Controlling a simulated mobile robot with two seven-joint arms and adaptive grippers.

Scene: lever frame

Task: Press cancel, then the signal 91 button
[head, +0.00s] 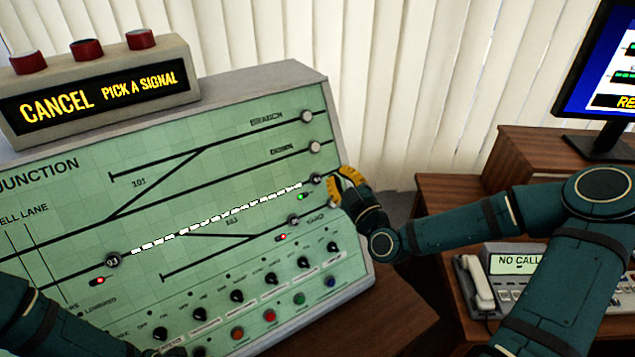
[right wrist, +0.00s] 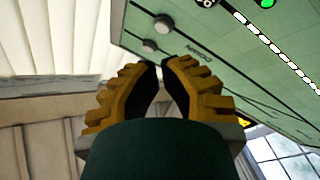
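The green signal panel (head: 200,225) fills the left of the head view. A round button labelled what looks like 91 (head: 113,261) sits at the left end of a lit white dashed track line, with a red light just below it. A display box (head: 97,91) on top reads "CANCEL PICK A SIGNAL". I cannot tell which control is cancel; the small labels are unreadable. My right gripper (head: 347,180), with yellow fingers, is at the panel's right edge, beside the round knobs. My left gripper is out of view.
Black knobs (head: 236,296) and coloured buttons (head: 270,315) line the panel's lower edge. Three red caps (head: 87,49) top the display box. A telephone (head: 481,284) and monitor (head: 606,75) stand on the desk at right. Blinds hang behind.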

